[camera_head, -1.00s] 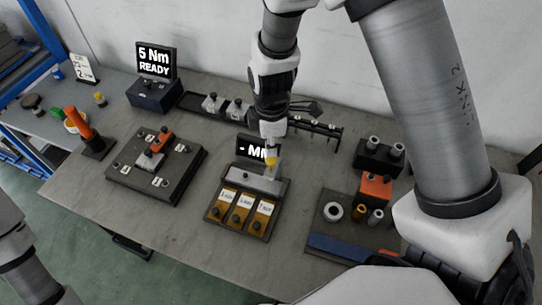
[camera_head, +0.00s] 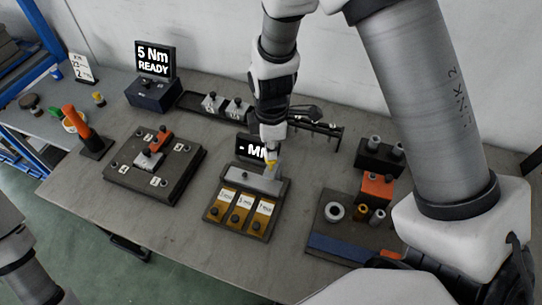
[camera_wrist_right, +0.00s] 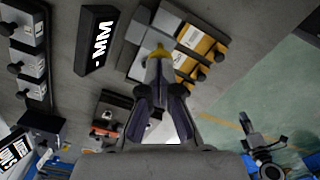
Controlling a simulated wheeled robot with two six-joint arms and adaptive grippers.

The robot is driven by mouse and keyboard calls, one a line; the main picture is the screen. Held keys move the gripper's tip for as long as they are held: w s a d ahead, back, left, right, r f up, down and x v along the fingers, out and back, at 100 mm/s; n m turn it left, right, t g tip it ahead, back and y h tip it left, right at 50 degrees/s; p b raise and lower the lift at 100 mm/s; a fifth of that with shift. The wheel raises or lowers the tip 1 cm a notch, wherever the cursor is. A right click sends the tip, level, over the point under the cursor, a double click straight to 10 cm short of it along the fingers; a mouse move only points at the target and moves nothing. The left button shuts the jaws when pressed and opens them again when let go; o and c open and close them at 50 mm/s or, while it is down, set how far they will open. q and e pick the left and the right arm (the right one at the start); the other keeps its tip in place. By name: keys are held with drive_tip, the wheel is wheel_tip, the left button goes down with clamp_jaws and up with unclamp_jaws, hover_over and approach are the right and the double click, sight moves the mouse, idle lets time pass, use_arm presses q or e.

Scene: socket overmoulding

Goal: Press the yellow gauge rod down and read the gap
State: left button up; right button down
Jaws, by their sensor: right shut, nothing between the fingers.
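The yellow gauge rod (camera_head: 271,162) shows as a small yellow tip at the grey gauge block (camera_head: 247,178). My right gripper (camera_head: 272,149) is shut and empty, pointing down directly over the rod. In the right wrist view the closed fingertips (camera_wrist_right: 158,60) meet the yellow rod top (camera_wrist_right: 160,50) in the picture; I cannot tell whether they touch it. The gauge display (camera_head: 250,146) is partly covered by the gripper in the head view. In the right wrist view the display (camera_wrist_right: 97,40) reads "-MM", with no number. Only part of my left arm shows, without its gripper.
Labelled ochre compartments (camera_head: 240,212) lie in front of the gauge block. A dark fixture plate (camera_head: 120,172) is to the left, beside an orange-handled tool (camera_head: 80,124). A screen (camera_head: 155,60) reads "5 Nm READY". A rack with an orange block (camera_head: 377,186) stands right.

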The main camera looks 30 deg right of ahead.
drive_tip(key=shift+f+b, duration=1.15)
drive_tip(key=shift+f, duration=0.45)
drive_tip(key=shift+s+r, duration=0.1)
drive_tip(key=shift+r, duration=0.05)
idle(0.3)
drive_tip(key=shift+r+p, duration=3.35)
drive_tip(key=shift+r, duration=0.6)
